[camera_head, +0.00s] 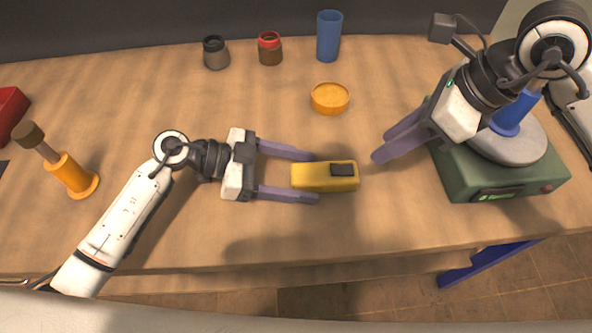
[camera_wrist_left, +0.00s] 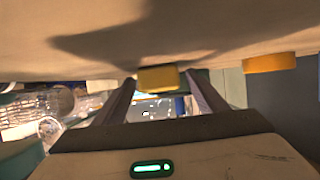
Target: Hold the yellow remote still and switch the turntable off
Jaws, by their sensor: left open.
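The yellow remote (camera_head: 312,180) lies on the wooden table in the head view, with a dark patch on its top. My left gripper (camera_head: 311,177) is open, with one finger on each side of the remote's left end; gaps show between the fingers and the remote. The remote also shows between the fingers in the left wrist view (camera_wrist_left: 158,79). The turntable (camera_head: 460,178) has a green base, a grey platter, and a front panel with a green display and a reddish knob. My right gripper (camera_head: 381,146) points left beside the turntable, its fingers close together in this view.
A blue object (camera_head: 508,122) stands on the platter, partly hidden by my right arm. An orange dish (camera_head: 330,98), a blue cup (camera_head: 328,36) and two small jars stand behind the remote. An orange-based tool (camera_head: 75,178) stands at left. The table's front middle is clear.

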